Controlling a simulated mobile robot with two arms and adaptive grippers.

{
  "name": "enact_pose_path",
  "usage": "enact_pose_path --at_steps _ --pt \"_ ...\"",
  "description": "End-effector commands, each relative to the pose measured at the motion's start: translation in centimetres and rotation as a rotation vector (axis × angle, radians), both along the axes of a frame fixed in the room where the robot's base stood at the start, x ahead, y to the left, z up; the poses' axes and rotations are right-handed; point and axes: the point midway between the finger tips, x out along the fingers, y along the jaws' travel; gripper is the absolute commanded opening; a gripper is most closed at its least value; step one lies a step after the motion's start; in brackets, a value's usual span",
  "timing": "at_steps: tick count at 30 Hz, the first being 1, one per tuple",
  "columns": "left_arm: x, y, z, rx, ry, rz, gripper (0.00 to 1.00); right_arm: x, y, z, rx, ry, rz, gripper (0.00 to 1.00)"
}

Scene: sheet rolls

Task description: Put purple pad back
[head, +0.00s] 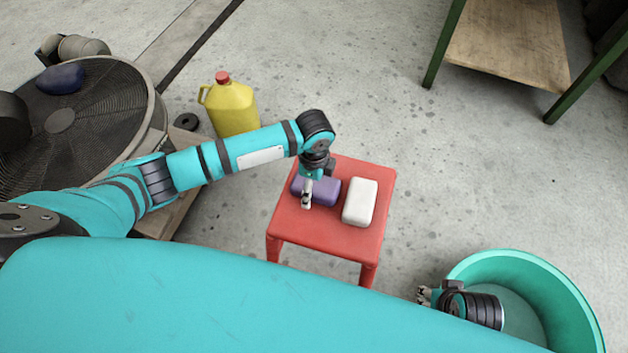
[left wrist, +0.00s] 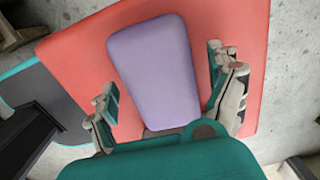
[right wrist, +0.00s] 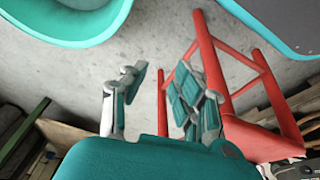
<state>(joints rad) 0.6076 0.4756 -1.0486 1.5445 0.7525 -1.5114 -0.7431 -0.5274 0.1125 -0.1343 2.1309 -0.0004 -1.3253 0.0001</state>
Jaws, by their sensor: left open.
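The purple pad (head: 328,192) lies flat on the red stool (head: 325,230), at the left beside a white pad (head: 360,202). My left gripper (head: 307,194) is over the purple pad's left part and hides some of it. In the left wrist view the purple pad (left wrist: 153,75) lies between the spread fingers of my left gripper (left wrist: 168,80). The fingers are open, and no grip on the pad shows. My right gripper (head: 424,296) is by the teal tub; in the right wrist view its fingers (right wrist: 160,85) are apart with nothing between them.
A teal round tub (head: 572,290) stands at the lower right. A large fan (head: 100,125) at the left bears a dark blue pad (head: 61,79). A yellow jug (head: 232,108) stands behind my left arm. A green-legged table (head: 510,50) is at the upper right.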

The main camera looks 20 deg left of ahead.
Motion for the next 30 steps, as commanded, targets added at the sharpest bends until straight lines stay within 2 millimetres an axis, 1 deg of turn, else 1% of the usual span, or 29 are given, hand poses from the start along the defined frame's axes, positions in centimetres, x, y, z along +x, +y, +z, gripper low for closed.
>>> enact_pose_path --at_steps 3,4,8,15,18,21,24,30 --pt "0.1 0.0 0.6 -0.001 -0.002 0.0 0.9 0.1 0.0 0.2 0.001 -0.003 0.0 0.29" --pt "0.1 0.0 1.0 -0.002 -0.002 0.0 0.9 0.1 0.1 0.0 0.001 -0.002 0.001 0.29" --pt "0.1 -0.1 3.2 -0.003 -0.003 -0.001 0.9 -0.2 0.1 -2.5 0.0 0.018 0.003 0.29" --pt "0.1 0.0 8.4 -0.002 -0.003 0.0 0.9 -1.0 0.1 -7.2 -0.002 0.044 0.008 0.29" --pt "0.1 0.0 10.1 -0.001 -0.003 0.0 0.9 -1.5 0.0 -8.9 -0.003 0.052 0.01 0.29" --pt "0.1 0.0 11.3 -0.001 0.0 0.0 0.9 -1.9 -0.1 -10.0 -0.004 0.056 0.01 0.29" --pt "0.1 0.0 12.0 -0.001 -0.001 0.0 0.9 -2.2 -0.1 -10.6 -0.004 0.06 0.012 0.29" --pt "0.0 0.0 12.3 0.0 0.0 0.0 0.9 -2.3 -0.1 -11.0 -0.004 0.06 0.012 0.29"
